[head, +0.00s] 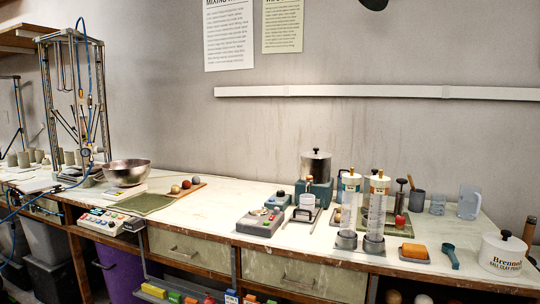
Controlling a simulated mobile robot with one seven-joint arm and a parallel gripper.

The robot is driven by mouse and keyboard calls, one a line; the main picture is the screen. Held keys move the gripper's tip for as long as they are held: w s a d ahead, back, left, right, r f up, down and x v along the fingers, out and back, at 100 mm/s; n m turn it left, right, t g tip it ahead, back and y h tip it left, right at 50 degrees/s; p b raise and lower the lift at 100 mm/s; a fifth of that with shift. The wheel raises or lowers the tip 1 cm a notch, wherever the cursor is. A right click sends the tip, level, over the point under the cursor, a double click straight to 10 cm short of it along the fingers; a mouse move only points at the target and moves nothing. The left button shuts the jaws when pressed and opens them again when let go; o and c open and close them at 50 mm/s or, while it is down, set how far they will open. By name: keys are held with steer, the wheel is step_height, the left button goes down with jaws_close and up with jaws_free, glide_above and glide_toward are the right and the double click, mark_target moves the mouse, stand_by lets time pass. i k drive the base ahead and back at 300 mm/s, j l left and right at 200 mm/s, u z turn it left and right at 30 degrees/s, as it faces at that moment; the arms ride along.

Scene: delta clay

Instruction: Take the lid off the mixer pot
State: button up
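The mixer pot (316,170) is a dark metallic cylinder standing on a teal base on the right half of the bench, towards the back. Its lid (316,155) sits on top, with a small black knob (316,150) at the centre. The lid looks level and seated on the rim. The lower front of the pot is partly hidden by the base and by things in front. My gripper is not in this view.
Two clear cylinders (376,210) with white tops stand right of the pot. A control box (260,221) and small white pot (307,201) stand in front. A lidded white jar (502,255) is at far right.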

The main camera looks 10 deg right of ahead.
mark_target(316, 154)
steer(key=i+j+u, duration=0.1)
steer(key=i+u, duration=0.9)
steer(key=i+j+u, duration=0.1)
steer(key=i+u, duration=0.35)
steer(key=i+l+u, duration=0.1)
steer(key=i+u, duration=0.3)
steer(key=i+z, duration=0.2)
steer(key=z, duration=0.2)
steer(key=i+j+z, duration=0.15)
steer(key=z, duration=1.65)
steer(key=i+j, duration=0.05)
